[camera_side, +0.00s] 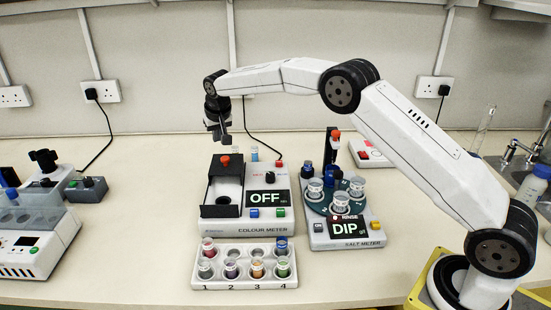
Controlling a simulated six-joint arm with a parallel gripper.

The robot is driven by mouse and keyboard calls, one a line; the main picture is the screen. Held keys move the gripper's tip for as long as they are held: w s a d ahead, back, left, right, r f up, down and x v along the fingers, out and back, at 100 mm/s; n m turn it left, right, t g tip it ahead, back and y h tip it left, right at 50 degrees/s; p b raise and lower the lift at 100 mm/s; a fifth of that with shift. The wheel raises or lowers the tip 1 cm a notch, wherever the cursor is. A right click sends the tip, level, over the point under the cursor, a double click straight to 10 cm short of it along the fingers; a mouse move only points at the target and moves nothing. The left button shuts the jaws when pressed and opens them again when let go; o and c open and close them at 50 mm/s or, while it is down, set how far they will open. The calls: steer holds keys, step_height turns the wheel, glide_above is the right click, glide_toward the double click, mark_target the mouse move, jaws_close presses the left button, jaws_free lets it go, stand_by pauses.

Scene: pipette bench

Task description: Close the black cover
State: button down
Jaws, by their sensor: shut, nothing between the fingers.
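The black cover (224,167) belongs to the colour meter (248,222), a white device at the centre. It appears to stand raised at the back of the black well housing, with a red knob (225,160) near its top. The dark well (226,198) in front of it is exposed. The meter's screen (264,198) reads "OFF". My gripper (225,139) is shut and empty, pointing down. In this view it shows just above the red knob, apart from it; its exact depth is hard to tell.
A white rack (245,280) of numbered vials stands in front of the meter. The salt meter (347,243), with a carousel of cups, stands to its right. Another device (35,240) is at far left. The bench between is clear.

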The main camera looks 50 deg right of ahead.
steer(key=shift+x, duration=1)
steer(key=shift+s+a+f, duration=0.15)
steer(key=shift+s+a, duration=0.05)
steer(key=shift+s, duration=0.4)
steer(key=shift+s+a+f, duration=0.1)
steer(key=shift+s+a, duration=0.15)
steer(key=shift+s, duration=0.35)
steer(key=shift+s+a+f, duration=0.15)
steer(key=shift+s+a, duration=0.05)
steer(key=shift+s, duration=0.4)
steer(key=shift+s+a, duration=0.1)
steer(key=s+a, duration=0.8)
steer(key=shift+s+a, duration=0.35)
steer(key=shift+s, duration=0.05)
steer(key=shift+w, duration=0.2)
